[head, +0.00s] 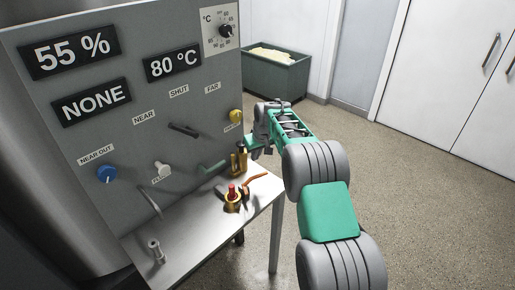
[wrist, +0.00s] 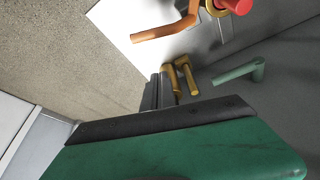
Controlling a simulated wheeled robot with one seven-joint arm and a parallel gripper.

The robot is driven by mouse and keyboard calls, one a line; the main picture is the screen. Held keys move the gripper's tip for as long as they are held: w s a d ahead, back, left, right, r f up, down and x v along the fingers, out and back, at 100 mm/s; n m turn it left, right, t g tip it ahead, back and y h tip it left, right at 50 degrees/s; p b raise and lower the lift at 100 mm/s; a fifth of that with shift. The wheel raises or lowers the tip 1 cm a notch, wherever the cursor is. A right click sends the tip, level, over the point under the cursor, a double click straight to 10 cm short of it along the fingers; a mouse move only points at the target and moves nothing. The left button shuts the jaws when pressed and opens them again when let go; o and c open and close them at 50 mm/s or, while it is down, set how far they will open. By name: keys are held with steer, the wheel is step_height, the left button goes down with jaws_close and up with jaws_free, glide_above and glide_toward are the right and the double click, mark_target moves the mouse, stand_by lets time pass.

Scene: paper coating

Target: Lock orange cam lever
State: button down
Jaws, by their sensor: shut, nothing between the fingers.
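The orange cam lever (head: 256,182) sticks out to the right from a brass fitting with a red knob (head: 232,190) on the metal shelf. In the wrist view the orange lever (wrist: 165,30) is at the top, its free end pointing left. My gripper (head: 248,147) is shut and empty, behind the lever and above the shelf's back right corner. In the wrist view its fingertips (wrist: 158,90) are close to a brass piece with two prongs (wrist: 180,76), apart from the orange lever. I cannot tell whether the fingertips touch the brass piece.
A green handle (head: 213,168) projects from the grey panel (head: 150,105) left of the brass piece. The shelf (head: 190,225) also carries a small metal post (head: 156,250) at front left. A yellow knob (head: 236,115) is near the panel's right edge. Floor right of the shelf is open.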

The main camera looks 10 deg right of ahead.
steer(key=f, duration=0.1)
steer(key=s+f+p, duration=0.1)
steer(key=f, duration=0.1)
steer(key=s+f+p, duration=0.1)
steer(key=shift+s+d+f, duration=0.25)
steer(key=shift+d, duration=0.15)
steer(key=shift+d, duration=0.2)
steer(key=shift+s+m, duration=0.1)
steer(key=shift+m, duration=0.2)
